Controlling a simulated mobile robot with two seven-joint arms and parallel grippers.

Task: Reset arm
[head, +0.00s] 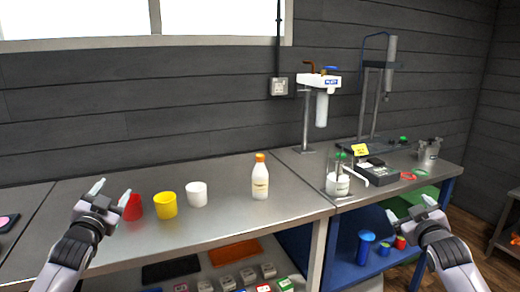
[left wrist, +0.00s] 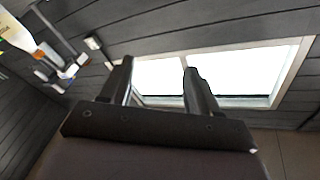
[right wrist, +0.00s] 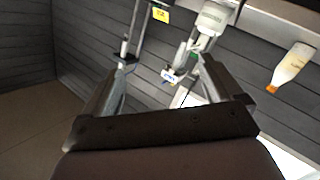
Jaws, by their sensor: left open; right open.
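My left gripper (head: 110,193) is open and empty at the left of the head view, raised in front of the bench near the red cup. Its two fingers stand apart in the left wrist view (left wrist: 158,80), with the window and wall behind them. My right gripper (head: 408,208) is open and empty at the right of the head view, in front of the blue-framed bench. Its fingers stand apart in the right wrist view (right wrist: 163,80), with nothing between them in grip.
A red cup (head: 133,208), yellow cup (head: 165,206), white cup (head: 196,195) and orange-capped bottle (head: 260,178) stand on the steel bench (head: 230,225). A glass vessel (head: 338,182) and a grey device (head: 376,174) stand on the right bench. Blue containers (head: 365,246) sit below it.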

